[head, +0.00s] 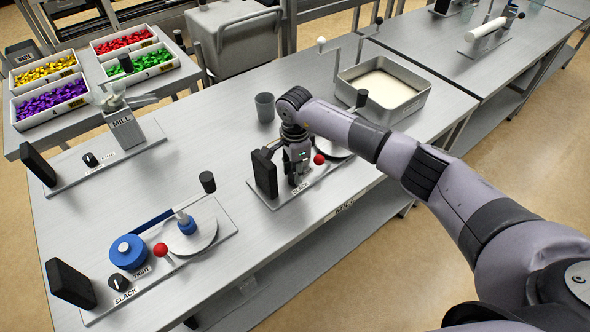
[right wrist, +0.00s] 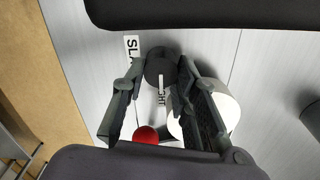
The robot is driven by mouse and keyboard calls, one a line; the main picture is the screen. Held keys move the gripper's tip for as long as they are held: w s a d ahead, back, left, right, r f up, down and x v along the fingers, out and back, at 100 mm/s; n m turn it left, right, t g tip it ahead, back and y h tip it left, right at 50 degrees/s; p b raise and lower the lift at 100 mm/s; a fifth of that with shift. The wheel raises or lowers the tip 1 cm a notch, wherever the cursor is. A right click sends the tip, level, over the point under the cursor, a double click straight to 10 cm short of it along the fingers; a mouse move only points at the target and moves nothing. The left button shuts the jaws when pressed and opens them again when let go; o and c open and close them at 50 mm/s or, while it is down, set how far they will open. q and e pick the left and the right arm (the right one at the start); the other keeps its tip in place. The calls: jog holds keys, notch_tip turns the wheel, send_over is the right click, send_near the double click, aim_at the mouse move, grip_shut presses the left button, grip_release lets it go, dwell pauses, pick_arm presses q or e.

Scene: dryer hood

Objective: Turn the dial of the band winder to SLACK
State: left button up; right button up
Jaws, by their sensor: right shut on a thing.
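My right gripper (head: 295,178) reaches down onto the winder unit in the middle of the table. In the right wrist view its two fingers (right wrist: 158,88) are shut around the round black dial (right wrist: 160,64). The dial's white pointer line points towards the partly hidden TIGHT label (right wrist: 161,98). The SLACK label (right wrist: 132,46), cut off by the gripper, lies to the upper left of the dial. In the head view the gripper hides the dial; the SLACK label (head: 300,187) shows beside it. My left gripper is not in view.
A black upright block (head: 264,172) and a red ball knob (head: 319,159) stand close to the gripper. A similar unit with a blue spool (head: 128,251) and its own dial (head: 118,283) sits at front left. A grey cup (head: 265,107) and metal tray (head: 424,102) stand behind.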

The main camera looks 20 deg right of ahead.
grip_shut()
jog(key=shift+f+m+b, duration=0.15)
jog(key=shift+m+b, duration=1.15)
jog(key=shift+m, duration=0.2)
jog(key=m+b, duration=0.3)
jog(key=m, duration=0.2)
jog(key=shift+s+m, duration=0.1)
jog(key=shift+m, duration=0.2)
jog(key=m+b, duration=0.2)
jog(key=m, duration=0.2)
jog(key=m+b, duration=0.2)
jog(key=m, duration=0.3)
jog(key=shift+s+a, duration=0.1)
jog(key=shift+a, duration=0.05)
jog(key=shift+m, duration=0.3)
